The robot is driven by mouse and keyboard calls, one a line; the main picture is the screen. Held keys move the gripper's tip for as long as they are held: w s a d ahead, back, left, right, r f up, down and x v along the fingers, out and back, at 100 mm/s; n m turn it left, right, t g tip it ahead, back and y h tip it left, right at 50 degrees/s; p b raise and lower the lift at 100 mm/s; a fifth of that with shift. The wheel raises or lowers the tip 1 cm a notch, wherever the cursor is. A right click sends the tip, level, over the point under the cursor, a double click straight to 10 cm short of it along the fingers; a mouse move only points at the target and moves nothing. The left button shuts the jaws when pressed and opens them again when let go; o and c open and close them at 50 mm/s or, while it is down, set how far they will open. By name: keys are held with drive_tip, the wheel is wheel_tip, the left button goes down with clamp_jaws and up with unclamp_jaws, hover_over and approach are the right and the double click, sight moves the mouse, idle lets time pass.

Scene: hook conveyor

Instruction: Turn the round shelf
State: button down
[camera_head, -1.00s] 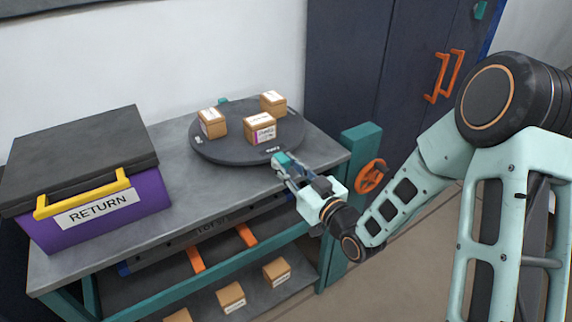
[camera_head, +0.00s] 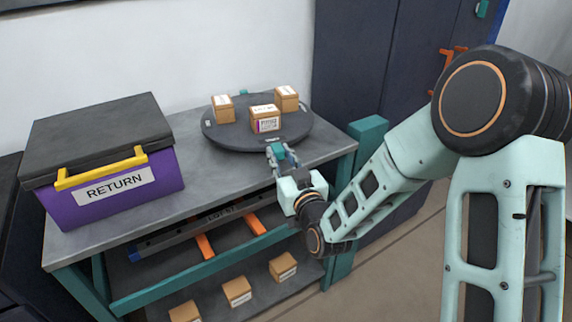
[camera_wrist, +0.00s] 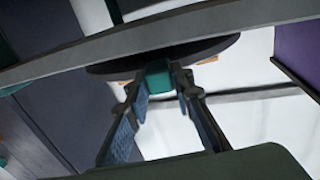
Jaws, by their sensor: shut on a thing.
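The round shelf (camera_head: 240,142) is a dark grey disc on the back right of the grey bench. Three small cardboard boxes stand on it: one at left (camera_head: 223,110), one at back right (camera_head: 287,100), and one in front (camera_head: 265,120) with a white and purple label. My gripper (camera_head: 278,152) is at the shelf's front rim, shut on a teal handle (camera_head: 276,149). In the wrist view the handle (camera_wrist: 158,76) sits between the two fingertips, below the shelf's dark underside (camera_wrist: 200,50).
A purple RETURN bin (camera_head: 115,190) with a black lid and yellow handle stands at the bench's left. Several boxes sit on a lower shelf (camera_head: 255,295). A teal post (camera_head: 368,137) rises at the bench's right end. Dark cabinets stand behind it.

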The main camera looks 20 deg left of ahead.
sight(245, 148)
drive_tip(key=s+a+m+h+b, duration=0.1)
drive_tip(key=s+a+m+t+h+b, duration=0.1)
drive_tip(key=a, duration=0.1)
drive_tip(key=s+a+t+h+b, duration=0.1)
drive_tip(key=a+b, duration=0.1)
drive_tip(key=shift+f+m, duration=0.15)
drive_tip(key=shift+m, duration=0.25)
drive_tip(key=shift+s+a+m+t+h+b, duration=0.2)
drive_tip(key=shift+a+m+h+b, duration=0.15)
drive_tip(key=shift+a+h, duration=0.3)
drive_tip(key=shift+s+a+m+t+h+b, duration=0.2)
drive_tip(key=shift+a+m+h+b, duration=0.15)
drive_tip(key=shift+a+h, duration=0.3)
drive_tip(key=shift+s+a+m+t+h+b, duration=0.1)
drive_tip(key=shift+a+m+t+h+b, duration=0.25)
drive_tip(key=shift+a+h, duration=0.3)
drive_tip(key=shift+d, duration=0.1)
drive_tip(key=c, duration=1.7)
unclamp_jaws()
drive_tip(key=shift+s, duration=0.1)
drive_tip(key=v, duration=1.1)
drive_tip(key=shift+s+r, duration=0.3)
drive_tip(key=shift+s, duration=0.1)
